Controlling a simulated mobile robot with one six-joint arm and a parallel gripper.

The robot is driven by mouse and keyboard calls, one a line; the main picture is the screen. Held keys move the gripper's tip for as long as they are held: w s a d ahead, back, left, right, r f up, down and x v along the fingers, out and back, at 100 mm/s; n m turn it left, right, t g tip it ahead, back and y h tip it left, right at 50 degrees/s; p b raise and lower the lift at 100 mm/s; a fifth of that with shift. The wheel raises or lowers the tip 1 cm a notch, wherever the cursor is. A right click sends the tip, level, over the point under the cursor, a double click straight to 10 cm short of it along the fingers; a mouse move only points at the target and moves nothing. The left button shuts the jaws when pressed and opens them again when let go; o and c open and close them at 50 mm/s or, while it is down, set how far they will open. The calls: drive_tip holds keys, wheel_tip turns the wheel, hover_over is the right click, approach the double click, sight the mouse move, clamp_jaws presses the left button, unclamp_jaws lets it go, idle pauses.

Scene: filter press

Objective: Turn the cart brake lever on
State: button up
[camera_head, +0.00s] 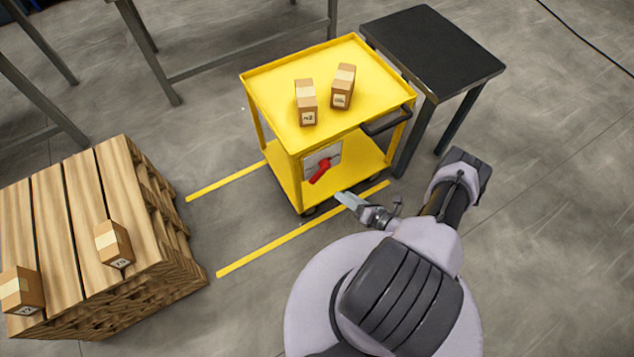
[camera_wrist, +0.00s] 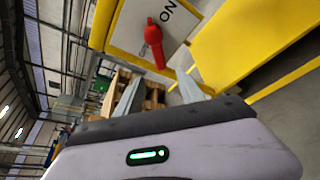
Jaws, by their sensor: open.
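The yellow cart (camera_head: 262,98) stands in the upper middle of the head view. Its red brake lever (camera_head: 320,171) sits on a pale plate (camera_head: 333,154) on the side facing me. In the wrist view the red lever (camera_wrist: 155,45) points down in the picture, and the plate (camera_wrist: 181,22) shows the word "ON" to the lever's right. My gripper (camera_head: 345,200) is just below and right of the lever in the head view, apart from it. In the wrist view my gripper (camera_wrist: 160,90) has its two fingers spread, with nothing between them.
Two boxes (camera_head: 306,103) (camera_head: 343,87) stand on the cart's top. A black table (camera_head: 432,50) is close at the cart's right, beside its dark handle (camera_head: 388,122). A wooden pallet stack (camera_head: 85,200) with boxes stands at left. Yellow floor lines (camera_head: 250,257) run by the cart.

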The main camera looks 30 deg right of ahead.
sight(318, 179)
drive_tip(key=b+x, duration=0.3)
drive_tip(key=x, duration=0.9)
drive_tip(key=shift+w+a+f+b, duration=0.1)
drive_tip(key=shift+w+a+b, duration=0.05)
drive_tip(key=shift+b, duration=0.25)
drive_tip(key=shift+w+a, duration=0.1)
drive_tip(key=shift+w, duration=0.25)
clamp_jaws()
